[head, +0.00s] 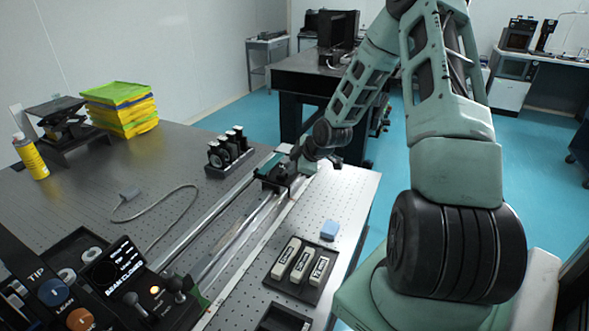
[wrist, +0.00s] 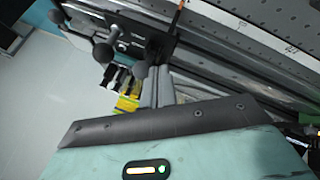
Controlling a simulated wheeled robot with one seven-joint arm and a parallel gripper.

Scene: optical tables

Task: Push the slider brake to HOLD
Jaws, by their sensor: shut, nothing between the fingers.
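The slider carriage (head: 277,178) is a dark block on the long rails (head: 225,215), at their far end in the head view. In the wrist view the black carriage (wrist: 130,34) carries dark levers with round ball knobs (wrist: 102,52). I cannot tell which lever is the brake, and no HOLD mark is readable. My gripper (wrist: 157,88) is shut and empty, its grey fingers pointing at the carriage beside a ball knob (wrist: 141,69). I cannot tell whether they touch. In the head view the fingertips are not clear among the dark parts at the carriage.
A control panel (head: 126,262) with a lit orange button stands at the near end of the rails. A black tray with pale blocks (head: 300,262) and a blue block (head: 329,230) lie right of the rails. A black rack (head: 229,150) stands left of the carriage.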

